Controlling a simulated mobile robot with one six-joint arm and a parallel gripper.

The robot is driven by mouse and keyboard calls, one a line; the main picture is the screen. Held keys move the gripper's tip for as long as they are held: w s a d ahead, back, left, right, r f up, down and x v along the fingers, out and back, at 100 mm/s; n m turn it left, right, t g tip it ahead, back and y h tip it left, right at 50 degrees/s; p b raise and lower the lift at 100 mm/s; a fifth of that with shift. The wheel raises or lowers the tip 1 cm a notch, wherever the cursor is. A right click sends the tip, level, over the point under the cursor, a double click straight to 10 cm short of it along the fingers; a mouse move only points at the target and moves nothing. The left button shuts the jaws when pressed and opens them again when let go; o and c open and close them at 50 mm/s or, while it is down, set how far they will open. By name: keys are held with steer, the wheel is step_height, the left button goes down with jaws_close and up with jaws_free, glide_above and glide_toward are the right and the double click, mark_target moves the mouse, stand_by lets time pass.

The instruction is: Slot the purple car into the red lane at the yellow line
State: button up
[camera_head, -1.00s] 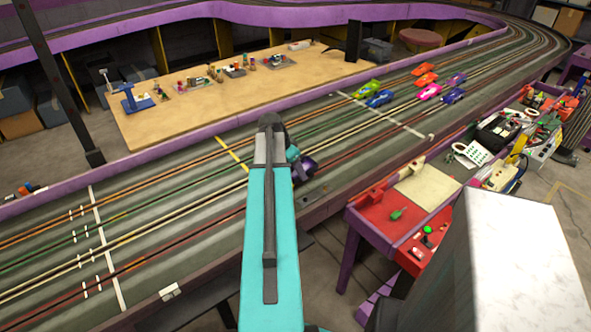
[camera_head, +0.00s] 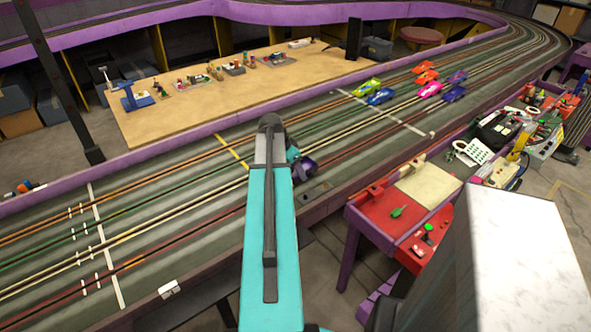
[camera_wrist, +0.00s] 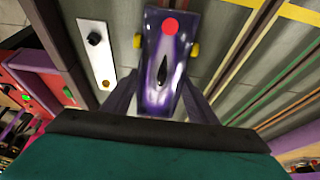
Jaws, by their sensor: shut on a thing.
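The purple car (camera_wrist: 163,60), with a red dot, a pale streak and yellow wheels, is between the fingers of my gripper (camera_wrist: 160,92), which is shut on it. In the head view the car (camera_head: 304,169) is partly hidden behind my arm, over the near side of the track. The red lane (camera_head: 365,155) is the lane closest to the track's near edge.
Several other cars (camera_head: 430,89) stand farther up the track near a white line (camera_head: 405,123). A red workbench (camera_head: 385,213) with tools is to the right. A wooden table (camera_head: 180,125) lies beyond the track. A metal plate (camera_wrist: 95,52) is left of the car.

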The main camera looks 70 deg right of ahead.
steer(key=shift+f, duration=0.35)
steer(key=o, duration=1.3)
steer(key=shift+c, duration=0.2)
steer(key=shift+a+r, duration=0.1)
steer(key=b+v, duration=0.2)
steer(key=v, duration=1.1)
steer(key=shift+r, duration=0.25)
